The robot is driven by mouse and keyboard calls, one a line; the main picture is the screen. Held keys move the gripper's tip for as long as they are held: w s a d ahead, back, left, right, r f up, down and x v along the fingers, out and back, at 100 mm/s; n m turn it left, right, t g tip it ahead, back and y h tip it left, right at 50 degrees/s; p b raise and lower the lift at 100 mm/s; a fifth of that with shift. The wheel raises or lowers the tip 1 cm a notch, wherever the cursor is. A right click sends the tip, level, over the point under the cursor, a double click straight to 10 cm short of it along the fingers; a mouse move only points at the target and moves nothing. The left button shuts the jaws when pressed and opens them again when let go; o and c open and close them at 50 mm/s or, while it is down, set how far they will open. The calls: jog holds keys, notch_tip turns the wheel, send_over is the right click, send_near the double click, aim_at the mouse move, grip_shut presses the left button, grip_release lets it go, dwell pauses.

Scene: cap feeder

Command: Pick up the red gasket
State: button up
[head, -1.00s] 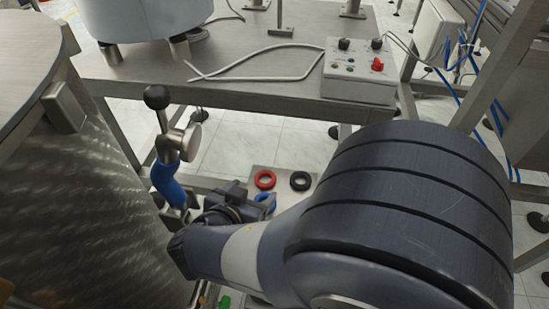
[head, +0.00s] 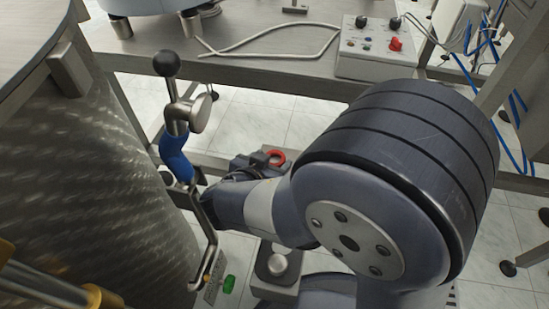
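The red gasket (head: 275,157) is a small ring in the middle of the head view, just beyond the end of my arm. Part of it is hidden by my gripper. My gripper (head: 262,166) is dark and lies right against the near side of the ring in the picture. Its fingertips are too small and too covered to show whether they are open or shut. I cannot tell whether they touch the ring. The surface under the ring is mostly hidden by my arm.
A large brushed-metal drum (head: 95,190) stands close on the left. A lever with a blue sleeve (head: 174,158) and black ball rises beside it. A steel table (head: 240,72) with a control box (head: 376,50) is behind. A green button (head: 229,283) is low down.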

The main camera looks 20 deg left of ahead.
jog(key=c, duration=0.7)
jog(key=shift+r, duration=0.6)
notch_tip(320, 180, up, 6)
jog(key=shift+f+p, duration=0.2)
jog(key=shift+p, duration=1.05)
jog(key=shift+w+d+r, duration=0.1)
jog(key=shift+d+r, duration=0.1)
jog(key=shift+d, duration=0.35)
jog(key=d, duration=0.5)
jog(key=w+d, duration=0.1)
jog(key=d, duration=0.5)
jog(key=d+b, duration=0.1)
jog(key=d, duration=0.4)
jog(key=shift+w+d+f, duration=0.1)
jog(key=shift+w+d, duration=0.3)
jog(key=shift+c, duration=0.3)
